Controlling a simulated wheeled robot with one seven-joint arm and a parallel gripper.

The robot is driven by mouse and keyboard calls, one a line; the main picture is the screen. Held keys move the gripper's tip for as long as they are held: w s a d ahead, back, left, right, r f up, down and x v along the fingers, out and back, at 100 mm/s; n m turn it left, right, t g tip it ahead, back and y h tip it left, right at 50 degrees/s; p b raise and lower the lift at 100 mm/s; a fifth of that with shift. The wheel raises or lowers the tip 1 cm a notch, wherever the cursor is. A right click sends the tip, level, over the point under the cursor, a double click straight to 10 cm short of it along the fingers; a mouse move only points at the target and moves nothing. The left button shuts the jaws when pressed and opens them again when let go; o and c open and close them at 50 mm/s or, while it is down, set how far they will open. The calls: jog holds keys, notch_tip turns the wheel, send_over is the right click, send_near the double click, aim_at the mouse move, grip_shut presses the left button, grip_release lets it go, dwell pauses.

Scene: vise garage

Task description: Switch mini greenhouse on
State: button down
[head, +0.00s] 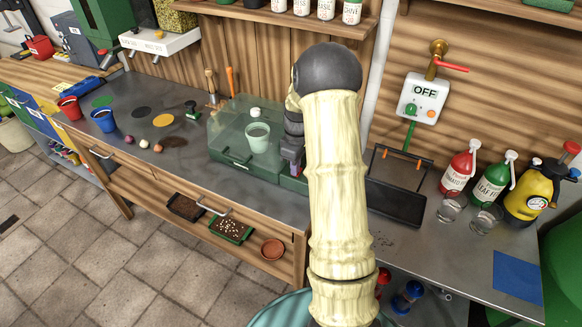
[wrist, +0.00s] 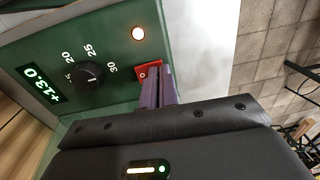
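The mini greenhouse (head: 232,160) is a green box with a clear cover on the metal bench, left of my arm. In the wrist view its green end panel (wrist: 115,40) has a black dial (wrist: 90,73), a display reading +13.0, a glowing lamp (wrist: 138,33) and a red switch (wrist: 141,76) marked 0. My gripper (wrist: 155,78) has its purple fingers together, with the tips at the red switch and covering part of it. They look in contact or very close; I cannot tell which. In the head view my gripper (head: 291,165) is at the greenhouse's right end, partly hidden.
A pale green cup (head: 257,137) shows at the greenhouse. A black tray (head: 396,203) with a frame stands to the right, below a wall box (head: 423,98) reading OFF. Spray bottles (head: 492,180) stand farther right. Pots (head: 104,120) and small items lie left.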

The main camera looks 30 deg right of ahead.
jog(key=shift+f, duration=0.1)
jog(key=shift+w+d+p, duration=0.5)
jog(key=shift+d+p, duration=0.05)
jog(key=shift+d, duration=0.15)
jog(key=shift+r+p, duration=0.35)
jog(key=shift+r, duration=0.25)
notch_tip(320, 180, up, 13)
jog(key=d+p, duration=0.1)
jog(key=shift+w+d, duration=0.15)
jog(key=shift+w, duration=0.3)
